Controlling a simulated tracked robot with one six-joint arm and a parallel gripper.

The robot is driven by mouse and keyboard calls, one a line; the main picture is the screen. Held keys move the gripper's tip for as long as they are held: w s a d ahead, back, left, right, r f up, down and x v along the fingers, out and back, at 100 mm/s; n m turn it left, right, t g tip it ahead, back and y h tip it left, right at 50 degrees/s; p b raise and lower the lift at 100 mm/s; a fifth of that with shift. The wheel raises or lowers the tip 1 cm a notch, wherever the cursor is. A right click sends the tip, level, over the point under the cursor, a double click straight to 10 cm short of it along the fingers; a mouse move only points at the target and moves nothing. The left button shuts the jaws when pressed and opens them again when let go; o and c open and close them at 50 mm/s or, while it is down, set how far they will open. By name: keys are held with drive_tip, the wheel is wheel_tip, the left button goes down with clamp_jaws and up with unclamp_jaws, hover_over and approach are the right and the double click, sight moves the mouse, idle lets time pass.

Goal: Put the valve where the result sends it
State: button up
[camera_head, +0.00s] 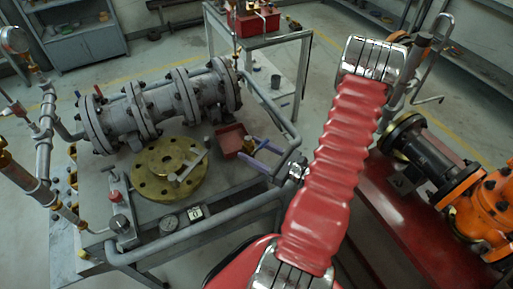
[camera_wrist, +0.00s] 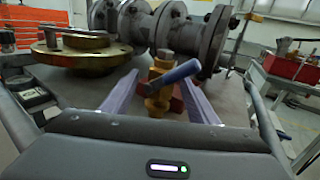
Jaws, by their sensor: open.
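A small brass valve (camera_wrist: 157,100) with a blue lever (camera_wrist: 178,72) stands on the bench in the wrist view. My gripper (camera_wrist: 158,98) is open, one pale purple finger on each side of the valve; I cannot tell whether either finger touches it. Something red shows behind the valve, partly hidden by it. In the head view my gripper (camera_head: 257,153) is low over the bench's right part, beside a small red tray (camera_head: 232,140). The valve is hard to make out there. A round dial gauge (camera_head: 170,224) and a small square-cased gauge (camera_head: 195,212) sit at the bench's front edge; their readings are too small to read.
A grey flanged pipe assembly (camera_head: 165,103) lies along the bench's back. A brass flange (camera_head: 168,170) with a metal piece on it lies in front. Piping with a gauge (camera_head: 14,40) stands left. Another table holds a red box (camera_head: 252,20). An orange valve assembly (camera_head: 485,205) is right.

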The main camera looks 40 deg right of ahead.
drive_tip(key=shift+x, duration=0.8)
clamp_jaws()
idle(0.5)
